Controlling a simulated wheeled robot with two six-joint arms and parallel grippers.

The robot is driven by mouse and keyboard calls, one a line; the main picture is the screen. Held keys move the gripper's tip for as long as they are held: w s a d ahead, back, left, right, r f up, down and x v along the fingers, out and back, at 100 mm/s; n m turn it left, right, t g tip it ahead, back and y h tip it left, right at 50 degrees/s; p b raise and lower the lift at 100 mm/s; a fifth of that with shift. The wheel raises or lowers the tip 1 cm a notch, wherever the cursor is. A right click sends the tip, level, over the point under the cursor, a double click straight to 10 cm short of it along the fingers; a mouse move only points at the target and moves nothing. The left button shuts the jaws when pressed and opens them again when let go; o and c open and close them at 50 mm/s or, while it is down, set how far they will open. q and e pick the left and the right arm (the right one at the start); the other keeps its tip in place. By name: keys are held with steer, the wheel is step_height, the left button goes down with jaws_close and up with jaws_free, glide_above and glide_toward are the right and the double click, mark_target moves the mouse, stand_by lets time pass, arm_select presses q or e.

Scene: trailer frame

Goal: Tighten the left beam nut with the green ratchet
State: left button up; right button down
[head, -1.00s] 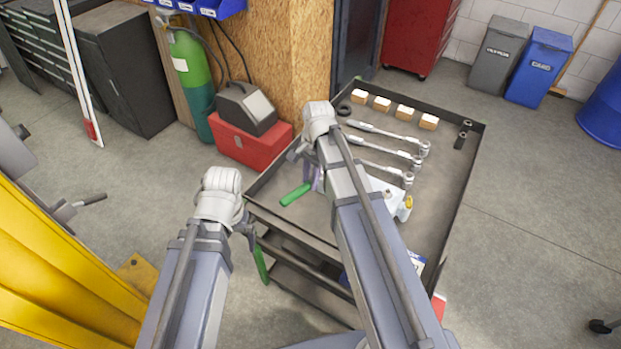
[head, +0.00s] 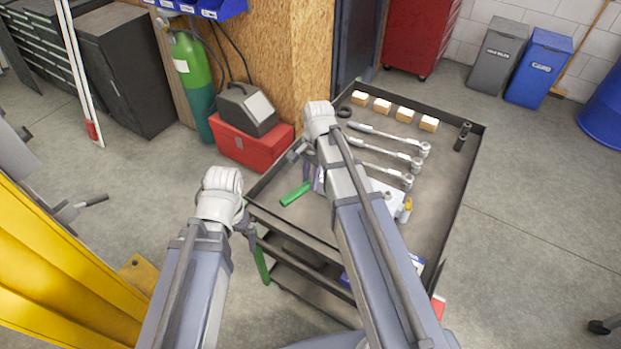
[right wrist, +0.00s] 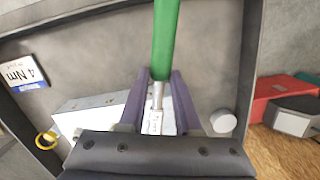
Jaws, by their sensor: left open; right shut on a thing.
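The green ratchet's handle (head: 297,194) shows over the left part of the cart's top tray. In the right wrist view, the ratchet's green handle (right wrist: 166,40) points up and its metal shaft lies between the purple fingers. My right gripper (head: 313,177) is shut on that shaft; in the head view my arm partly covers it. I cannot tell whether the ratchet touches the tray. My left gripper (head: 251,236) is open beside the cart's left edge, mostly hidden by its wrist. A yellow frame (head: 60,265) stands at the left; I cannot make out the left beam nut on it.
The cart tray (head: 455,190) has a raised rim and holds several metal ratchets (head: 390,133), small blocks (head: 405,114) and dark sockets (head: 463,136). A red toolbox (head: 250,143) stands behind. Floor is free between frame and cart.

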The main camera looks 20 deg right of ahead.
steer(key=shift+r, duration=0.35)
steer(key=shift+r+p, duration=0.15)
steer(key=shift+p, duration=0.25)
steer(key=shift+r, duration=0.25)
steer(key=shift+r+p, duration=0.25)
steer(key=shift+p, duration=0.25)
step_height(320, 180, up, 4)
steer(key=p, duration=0.4)
steer(key=shift+r, duration=0.1)
steer(key=c, duration=1.1)
jaws_free()
jaws_close()
